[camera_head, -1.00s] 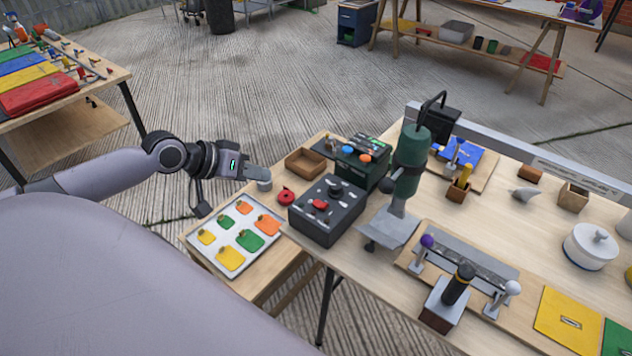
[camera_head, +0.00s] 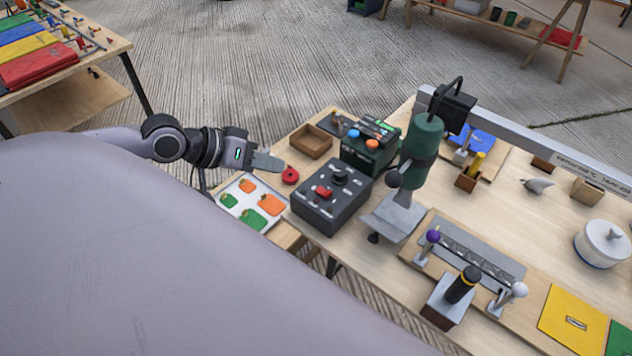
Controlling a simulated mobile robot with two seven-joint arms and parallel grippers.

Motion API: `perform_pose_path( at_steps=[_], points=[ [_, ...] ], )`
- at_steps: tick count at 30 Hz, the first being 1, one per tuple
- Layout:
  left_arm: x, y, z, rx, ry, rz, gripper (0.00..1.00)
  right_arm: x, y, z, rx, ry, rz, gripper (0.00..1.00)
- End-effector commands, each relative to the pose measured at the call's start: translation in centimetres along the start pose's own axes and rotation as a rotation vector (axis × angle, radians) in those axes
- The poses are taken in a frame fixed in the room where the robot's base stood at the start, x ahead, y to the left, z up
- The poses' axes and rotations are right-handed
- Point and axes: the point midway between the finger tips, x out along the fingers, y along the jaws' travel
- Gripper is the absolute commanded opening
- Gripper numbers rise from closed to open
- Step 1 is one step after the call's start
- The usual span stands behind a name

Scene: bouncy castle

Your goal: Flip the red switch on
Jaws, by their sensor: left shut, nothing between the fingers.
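The red switch (camera_head: 324,192) sits on top of a dark grey control box (camera_head: 331,212) that also has a black knob. The box stands at the left end of the wooden table. My left gripper (camera_head: 276,163) is shut and empty, to the left of and a little behind the box. It is apart from the switch and close to a round red object (camera_head: 290,175). Whether the switch is on or off is too small to tell. My right gripper is not in view.
A green box with blue and orange knobs (camera_head: 369,150) and a wooden tray (camera_head: 311,141) stand behind. A green press-like device (camera_head: 420,150) rises right of the control box.

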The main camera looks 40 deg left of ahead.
Motion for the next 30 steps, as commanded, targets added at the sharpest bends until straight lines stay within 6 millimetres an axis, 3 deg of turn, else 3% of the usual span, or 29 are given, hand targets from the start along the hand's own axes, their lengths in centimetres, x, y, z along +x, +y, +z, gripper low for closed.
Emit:
perform_pose_path(
  at_steps=[20,30],
  points=[
    [4.3,-0.1,-0.1,-0.002,0.005,0.001,0.0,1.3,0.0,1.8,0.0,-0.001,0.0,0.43],
    [7.3,0.0,-0.1,-0.002,0.004,0.002,0.0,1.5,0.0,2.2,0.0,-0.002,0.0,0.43]
  ],
)
